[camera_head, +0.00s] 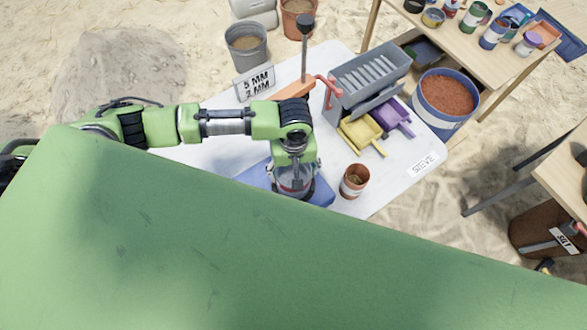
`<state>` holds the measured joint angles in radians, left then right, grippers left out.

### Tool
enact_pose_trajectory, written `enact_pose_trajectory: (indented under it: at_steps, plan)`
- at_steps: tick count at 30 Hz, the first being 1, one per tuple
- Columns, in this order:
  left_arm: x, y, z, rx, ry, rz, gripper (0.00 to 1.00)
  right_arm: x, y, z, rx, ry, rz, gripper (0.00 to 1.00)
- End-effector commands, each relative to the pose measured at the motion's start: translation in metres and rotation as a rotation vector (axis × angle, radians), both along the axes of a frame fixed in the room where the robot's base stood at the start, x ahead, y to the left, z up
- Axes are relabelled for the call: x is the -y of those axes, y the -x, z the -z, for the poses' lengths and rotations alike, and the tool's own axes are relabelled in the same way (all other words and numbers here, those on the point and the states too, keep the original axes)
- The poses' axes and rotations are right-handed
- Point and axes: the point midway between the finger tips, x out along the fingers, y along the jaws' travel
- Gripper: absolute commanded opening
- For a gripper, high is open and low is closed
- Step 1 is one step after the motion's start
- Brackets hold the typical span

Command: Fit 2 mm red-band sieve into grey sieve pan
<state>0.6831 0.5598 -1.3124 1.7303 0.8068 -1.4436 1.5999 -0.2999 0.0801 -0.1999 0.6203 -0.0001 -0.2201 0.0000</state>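My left gripper (296,172) points down over the blue mat (322,192) on the white table. A round greyish piece with reddish colour (293,187) shows under the gripper, close to its fingers. It may be the red-band sieve, but the gripper covers most of it. I cannot tell whether the fingers are shut on it. I cannot make out the grey sieve pan; anything below the gripper is hidden. A large green surface, likely part of my own body, hides the lower picture. My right gripper is out of view.
A small brown pot (354,181) stands just right of the mat. Behind my arm are an orange-based stand (295,91) and a size sign (255,83).

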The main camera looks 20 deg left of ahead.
Motion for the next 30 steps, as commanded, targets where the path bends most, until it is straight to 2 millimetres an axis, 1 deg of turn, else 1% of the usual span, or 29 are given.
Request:
enact_pose_trajectory:
  at_steps: [8,29,30]
  plan:
    - [0.0,0.0,0.002,0.0,0.001,0.0,0.46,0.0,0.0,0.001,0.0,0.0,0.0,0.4]
    - [0.0,0.0,0.019,0.0,0.0,-0.001,0.46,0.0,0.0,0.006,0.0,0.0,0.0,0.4]
    - [0.0,0.0,0.019,0.0,0.001,-0.001,0.77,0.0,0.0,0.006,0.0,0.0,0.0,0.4]
